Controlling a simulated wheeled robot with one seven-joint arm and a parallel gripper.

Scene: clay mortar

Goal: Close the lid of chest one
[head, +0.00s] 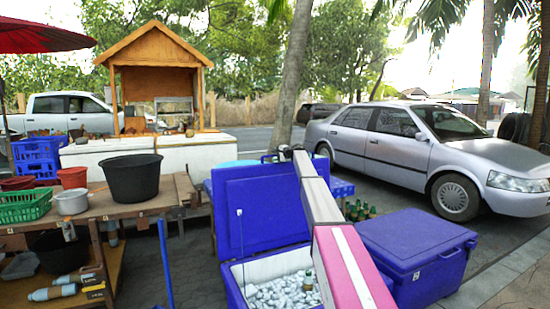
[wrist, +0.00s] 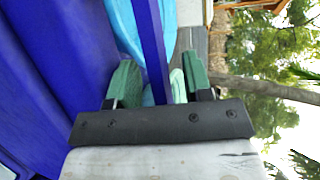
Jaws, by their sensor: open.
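A blue chest (head: 236,287) stands open at the front centre, with ice and a bottle inside. Its blue lid (head: 262,208) is raised upright at the back of the chest. No label tells me which chest is chest one. My arm reaches over the open chest, and my gripper (head: 285,152) is at the lid's upper edge, small and partly hidden in the head view. In the wrist view my gripper (wrist: 160,82) has its green fingers apart. A narrow blue edge (wrist: 151,45) runs between them, and a broad blue surface lies to the left. I cannot tell whether the fingers touch it.
A second blue chest (head: 415,245) stands closed to the right, with green bottles (head: 358,210) behind it. A wooden table (head: 95,208) with a black tub (head: 133,178) and baskets is at the left. A silver car (head: 430,150) is parked behind.

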